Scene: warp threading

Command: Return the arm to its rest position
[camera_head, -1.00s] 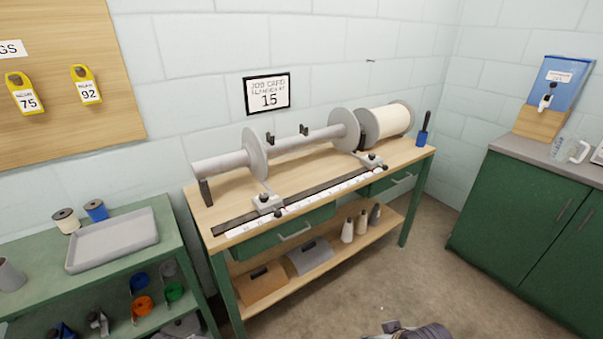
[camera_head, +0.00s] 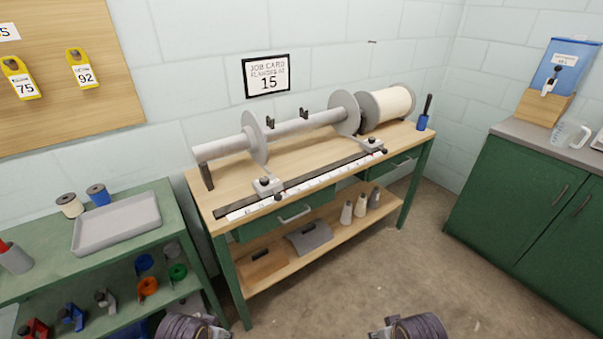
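Part of my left arm (camera_head: 190,327) shows at the bottom edge, left of the middle, in front of the wooden bench (camera_head: 222,195). Part of my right arm (camera_head: 412,328) shows at the bottom edge, right of the middle, over the floor. Only dark, rounded arm parts are visible. Neither gripper's fingers show, and no object is seen held. Both arm parts are apart from the bench top in the picture.
On the bench are a grey roller with two flanges (camera_head: 300,124), a cream spool (camera_head: 393,103) and a ruler with two clamps (camera_head: 305,181). A green shelf unit (camera_head: 45,255) stands left, green cabinets (camera_head: 520,205) right. Floor (camera_head: 440,265) between is clear.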

